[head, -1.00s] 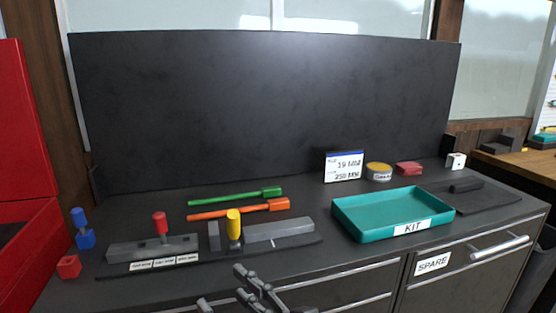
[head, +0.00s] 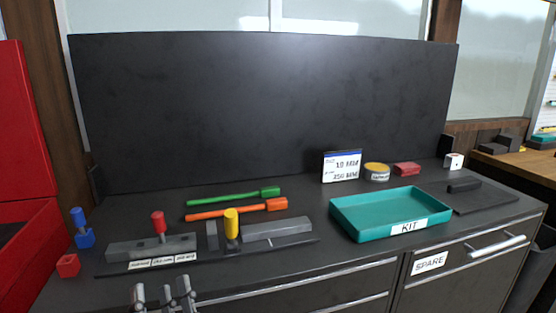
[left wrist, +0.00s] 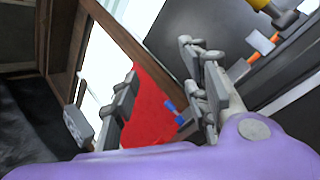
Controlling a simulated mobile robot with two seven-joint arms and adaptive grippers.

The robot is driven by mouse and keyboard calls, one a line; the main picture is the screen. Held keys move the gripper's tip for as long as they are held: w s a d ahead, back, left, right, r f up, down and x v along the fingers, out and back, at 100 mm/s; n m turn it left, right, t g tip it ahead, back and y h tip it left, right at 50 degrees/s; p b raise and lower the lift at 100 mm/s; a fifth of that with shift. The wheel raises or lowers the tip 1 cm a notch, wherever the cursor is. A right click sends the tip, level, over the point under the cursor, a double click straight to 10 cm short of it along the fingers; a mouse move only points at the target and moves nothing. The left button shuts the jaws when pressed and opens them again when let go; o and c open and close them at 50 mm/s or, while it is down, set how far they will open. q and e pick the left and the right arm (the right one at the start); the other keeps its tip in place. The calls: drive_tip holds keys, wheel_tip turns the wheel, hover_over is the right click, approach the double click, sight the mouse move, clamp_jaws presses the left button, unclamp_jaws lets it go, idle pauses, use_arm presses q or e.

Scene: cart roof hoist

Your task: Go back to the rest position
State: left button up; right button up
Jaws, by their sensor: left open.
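My left gripper (head: 163,296) shows at the bottom edge of the head view, in front of the cart's front edge. Its fingers are apart and nothing is between them. In the left wrist view the fingers (left wrist: 160,100) are also spread and empty, with the red cabinet behind them. My right gripper is in neither view.
The cart top holds a tool rack (head: 150,247) with red and yellow handled tools, a green tool (head: 235,197), an orange tool (head: 235,208), an empty teal KIT tray (head: 345,222) and a sign (head: 341,167). A red cabinet (head: 22,120) stands at left.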

use_arm(q)
drive_tip(key=s+d+f+m+g+h, duration=0.2)
drive_tip(key=s+f+m+g+h, duration=0.3)
drive_tip(key=f+m+h, duration=0.7)
drive_tip(key=s+d+f+m+g+h, duration=0.25)
drive_tip(key=s+f+m+h, duration=0.35)
drive_tip(key=f+m, duration=1.05)
drive_tip(key=s+a+f+m+g+y, duration=0.45)
drive_tip(key=s+a+f, duration=0.25)
drive_tip(key=s+a, duration=0.3)
drive_tip(key=s+a+f+m+g+y, duration=0.35)
drive_tip(key=s+a+f+m, duration=0.35)
drive_tip(key=s, duration=0.5)
drive_tip(key=w+d+f+n, duration=0.1)
drive_tip(key=w+d+n, duration=0.2)
drive_tip(key=d+n, duration=0.6)
drive_tip(key=w+d+r+m+t+h+p, duration=0.1)
drive_tip(key=w+d+r+m+p, duration=0.1)
drive_tip(key=r+p, duration=0.9)
drive_tip(key=shift+w+d, duration=0.5)
drive_tip(key=shift+w, duration=0.1)
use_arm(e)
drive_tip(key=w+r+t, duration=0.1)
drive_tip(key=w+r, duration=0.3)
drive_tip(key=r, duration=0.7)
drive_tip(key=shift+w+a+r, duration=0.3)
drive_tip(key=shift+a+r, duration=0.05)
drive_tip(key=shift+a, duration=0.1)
